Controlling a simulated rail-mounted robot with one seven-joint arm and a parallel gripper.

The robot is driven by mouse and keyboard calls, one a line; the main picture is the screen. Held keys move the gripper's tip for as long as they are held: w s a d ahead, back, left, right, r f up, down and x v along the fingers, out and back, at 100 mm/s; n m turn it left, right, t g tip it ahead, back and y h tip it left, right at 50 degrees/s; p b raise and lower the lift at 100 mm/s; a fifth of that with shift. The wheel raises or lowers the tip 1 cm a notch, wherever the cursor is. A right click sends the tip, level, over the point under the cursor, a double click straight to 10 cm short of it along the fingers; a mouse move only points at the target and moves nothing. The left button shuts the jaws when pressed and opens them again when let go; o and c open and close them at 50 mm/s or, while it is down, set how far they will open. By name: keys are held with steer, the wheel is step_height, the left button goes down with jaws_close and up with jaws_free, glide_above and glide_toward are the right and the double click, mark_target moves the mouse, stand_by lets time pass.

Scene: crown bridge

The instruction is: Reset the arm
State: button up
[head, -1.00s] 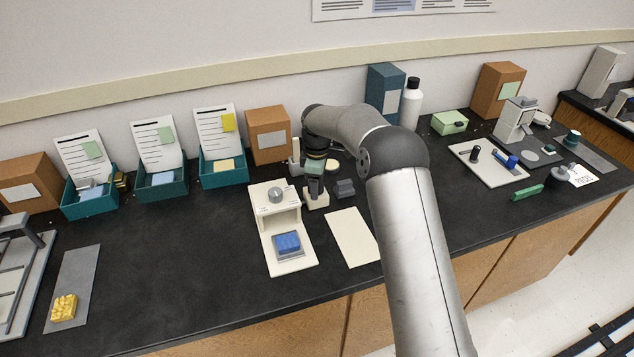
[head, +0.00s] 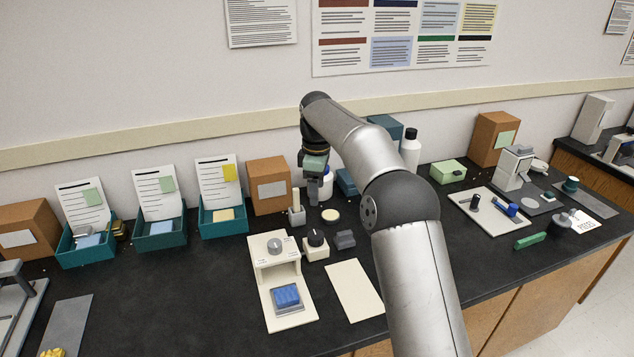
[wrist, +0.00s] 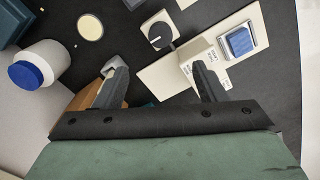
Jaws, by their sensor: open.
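My gripper (head: 313,182) hangs above the back of the dark bench, over the area behind a small cream box with a black dial (head: 316,244). In the wrist view my gripper (wrist: 155,80) has its two dark fingers spread wide with nothing between them. The black-dial box (wrist: 159,36) shows beyond the fingertips, apart from them. A cream stand with a grey knob (head: 283,265) holds a blue block (head: 287,296) on its front plate. The blue block (wrist: 240,41) also shows at the upper right of the wrist view.
A white bottle with a blue cap (wrist: 40,67) stands close to the left finger in the wrist view. A cream disc (head: 330,215), a dark grey block (head: 344,240) and a brown box (head: 269,185) are near my gripper.

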steer(key=shift+r, duration=0.65)
steer(key=s+d+r+m, duration=0.1)
steer(key=s+d+m, duration=0.45)
steer(key=s, duration=0.55)
steer(key=s+d+r+m, duration=0.2)
steer(key=s+d+m, duration=0.2)
steer(key=s+d, duration=0.45)
steer(key=s+d+f+m, duration=0.2)
steer(key=s+f+m, duration=0.1)
steer(key=s, duration=0.8)
steer(key=s+d+f+m, duration=0.2)
steer(key=s+f+m, duration=0.2)
steer(key=s, duration=0.7)
steer(key=shift+s+d+f, duration=0.15)
steer(key=shift+d+f, duration=0.05)
steer(key=shift+f, duration=0.6)
